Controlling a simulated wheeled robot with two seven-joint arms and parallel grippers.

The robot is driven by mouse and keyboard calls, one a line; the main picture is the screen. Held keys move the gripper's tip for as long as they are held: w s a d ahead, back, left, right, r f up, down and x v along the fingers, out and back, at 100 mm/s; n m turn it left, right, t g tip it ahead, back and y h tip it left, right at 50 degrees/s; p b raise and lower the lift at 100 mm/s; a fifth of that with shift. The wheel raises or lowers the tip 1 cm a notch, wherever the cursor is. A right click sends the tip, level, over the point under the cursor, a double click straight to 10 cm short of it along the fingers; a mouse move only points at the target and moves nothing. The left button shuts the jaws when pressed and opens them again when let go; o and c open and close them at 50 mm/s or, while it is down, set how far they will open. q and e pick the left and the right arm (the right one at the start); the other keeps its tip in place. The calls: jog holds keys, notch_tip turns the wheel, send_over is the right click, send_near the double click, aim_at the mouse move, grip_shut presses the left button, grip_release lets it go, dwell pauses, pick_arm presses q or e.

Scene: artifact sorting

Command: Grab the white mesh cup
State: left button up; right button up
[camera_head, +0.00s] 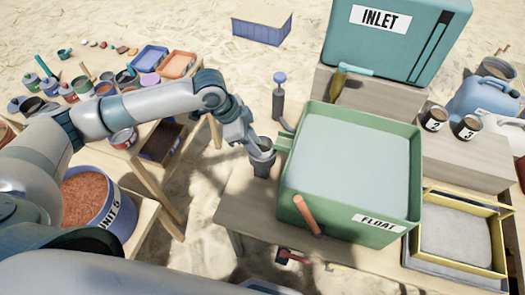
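A small grey cup (262,163) with a lighter rim stands at the left edge of the wooden table, just left of the green FLOAT tub (350,215). It may be the mesh cup, but its mesh is too small to make out and it looks grey rather than white. My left gripper (256,143) reaches down from the left to the top of this cup. The fingers overlap the cup's rim, so I cannot tell if they are open or shut on it. My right gripper is not in view.
A teal INLET tank (395,45) stands behind the tub. A yellow tray (508,235) and numbered cups (466,128) are at the right. A side table at the left holds several jars and trays. The UNIT 5 bucket (118,212) is below my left arm.

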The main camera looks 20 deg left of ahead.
pick_arm(q)
jog(key=shift+w+d+f, duration=0.15)
jog(key=shift+f, duration=0.05)
jog(key=p+x, duration=0.1)
jog(key=x, duration=0.1)
jog(key=p+x, duration=0.1)
jog(key=shift+w+d+f, duration=0.15)
jog(key=shift+w+f, duration=0.1)
jog(key=shift+f, duration=0.05)
jog(key=shift+d+f, duration=0.1)
jog(key=shift+f, duration=0.25)
jog(key=shift+c, duration=0.5)
grip_shut()
